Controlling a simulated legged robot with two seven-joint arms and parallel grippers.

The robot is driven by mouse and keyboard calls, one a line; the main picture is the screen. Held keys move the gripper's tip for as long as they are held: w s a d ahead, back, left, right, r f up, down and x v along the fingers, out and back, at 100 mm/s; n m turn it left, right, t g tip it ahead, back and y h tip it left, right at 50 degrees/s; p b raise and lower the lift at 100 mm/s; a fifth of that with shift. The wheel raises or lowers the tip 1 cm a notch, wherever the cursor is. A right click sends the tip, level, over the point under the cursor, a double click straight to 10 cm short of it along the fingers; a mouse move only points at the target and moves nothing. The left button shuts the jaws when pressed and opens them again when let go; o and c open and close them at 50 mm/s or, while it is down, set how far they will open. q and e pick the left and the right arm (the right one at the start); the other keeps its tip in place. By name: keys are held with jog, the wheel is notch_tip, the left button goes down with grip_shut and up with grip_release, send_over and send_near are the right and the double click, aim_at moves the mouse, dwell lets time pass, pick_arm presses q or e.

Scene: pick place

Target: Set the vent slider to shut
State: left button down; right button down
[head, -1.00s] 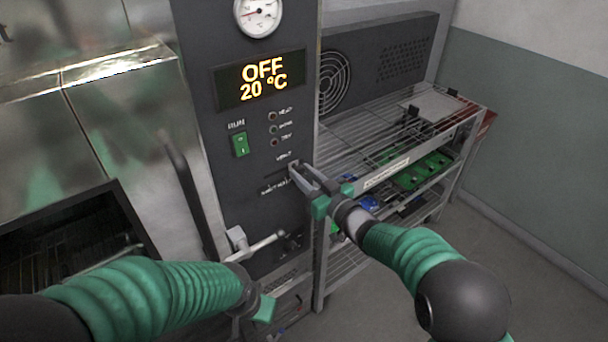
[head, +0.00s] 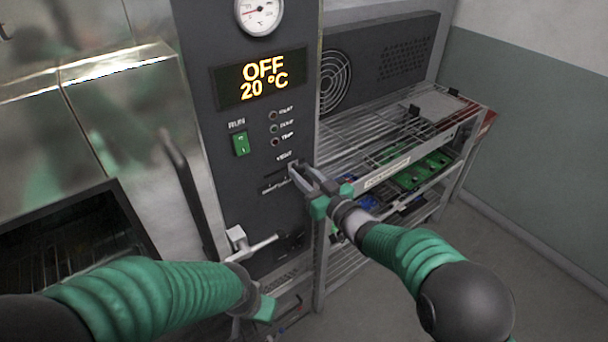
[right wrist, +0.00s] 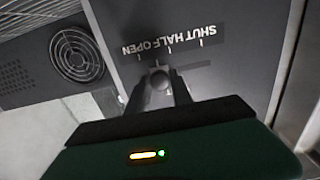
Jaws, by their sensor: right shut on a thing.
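The vent slider's panel strip (head: 275,188) is on the dark control panel, below the lamps. The right wrist view shows its upside-down scale (right wrist: 185,45), with SHUT at the right and OPEN at the left. The round slider knob (right wrist: 160,80) is towards the OPEN side; its exact mark is hard to tell. My right gripper (head: 297,171) reaches in from the right and is shut on the knob; its fingers also show in the right wrist view (right wrist: 163,88). My left gripper (head: 262,303) is low at the panel's foot, its fingers largely hidden behind my arm.
The display (head: 262,80) reads OFF and 20 °C above a green RUN switch (head: 241,143). A lever handle (head: 252,247) sticks out below the slider, near my left arm. A wire rack (head: 385,155) with green boards stands at the right. An open chamber (head: 60,245) is at the left.

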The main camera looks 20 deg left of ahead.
jog(key=s+a, duration=0.1)
jog(key=s, duration=0.1)
jog(key=s+a+b, duration=0.1)
jog(key=a, duration=0.1)
jog(key=s+a+b, duration=0.1)
jog(key=s, duration=0.1)
jog(key=shift+s+a+f, duration=0.15)
jog(key=shift+s+f, duration=0.05)
jog(key=shift+s, duration=0.15)
jog(key=shift+s+a, duration=0.2)
jog(key=shift+s, duration=0.05)
jog(key=c, duration=1.4)
grip_release()
jog(key=shift+d, duration=0.1)
jog(key=shift+c, duration=0.2)
jog(key=o, duration=0.3)
jog(key=shift+s+d+r, duration=0.15)
jog(key=shift+s+r, duration=0.15)
jog(key=b+v, duration=0.2)
jog(key=v, duration=1.4)
jog(key=shift+s+d+b, duration=0.2)
jog(key=shift+d+b, duration=0.1)
jog(key=shift+d, duration=0.05)
